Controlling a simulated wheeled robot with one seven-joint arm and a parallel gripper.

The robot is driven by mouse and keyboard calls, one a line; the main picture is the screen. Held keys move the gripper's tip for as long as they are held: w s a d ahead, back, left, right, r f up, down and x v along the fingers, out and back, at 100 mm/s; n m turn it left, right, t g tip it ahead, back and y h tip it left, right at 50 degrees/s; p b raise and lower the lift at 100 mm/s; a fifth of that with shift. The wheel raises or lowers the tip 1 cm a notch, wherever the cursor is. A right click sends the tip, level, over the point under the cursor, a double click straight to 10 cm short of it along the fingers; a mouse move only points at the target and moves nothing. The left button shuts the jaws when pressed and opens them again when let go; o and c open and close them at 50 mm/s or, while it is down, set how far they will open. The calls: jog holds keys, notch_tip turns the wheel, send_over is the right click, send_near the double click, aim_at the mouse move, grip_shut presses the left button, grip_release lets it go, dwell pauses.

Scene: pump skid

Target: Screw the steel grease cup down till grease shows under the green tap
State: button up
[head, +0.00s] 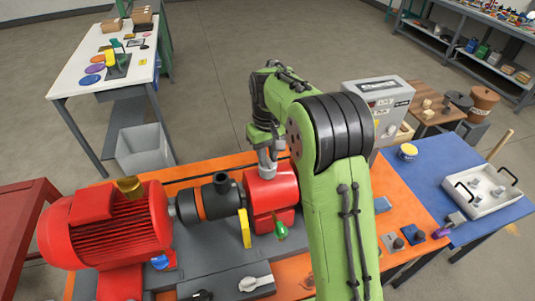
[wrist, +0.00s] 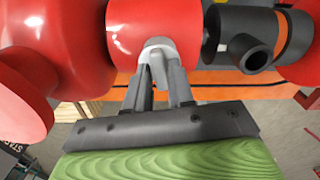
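The steel grease cup (wrist: 157,62) is a small light grey piece on the red pump housing (wrist: 140,20), mostly covered by my fingers. My gripper (wrist: 158,58) points at the housing, its two dark fingers closed in on both sides of the cup. In the head view my gripper (head: 267,160) comes down on top of the red housing (head: 270,190), where the cup is hardly visible. The green tap (head: 280,228) sits low on the front of the housing. No grease can be made out under it.
A yellow lever (head: 245,228) stands just left of the tap. A brass cup (head: 130,187) sits on the red motor (head: 110,230). My arm hides part of the orange bench (head: 395,200). A blue table (head: 440,165) with a white tray (head: 490,200) is at right.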

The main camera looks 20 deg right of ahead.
grip_shut()
jog(key=shift+m, duration=0.4)
jog(key=m, duration=0.3)
jog(key=shift+r+m+p, duration=0.1)
jog(key=shift+m+p, duration=0.2)
jog(key=shift+p, duration=0.1)
jog(key=shift+m, duration=2.2)
jog(key=shift+o, duration=2)
grip_release()
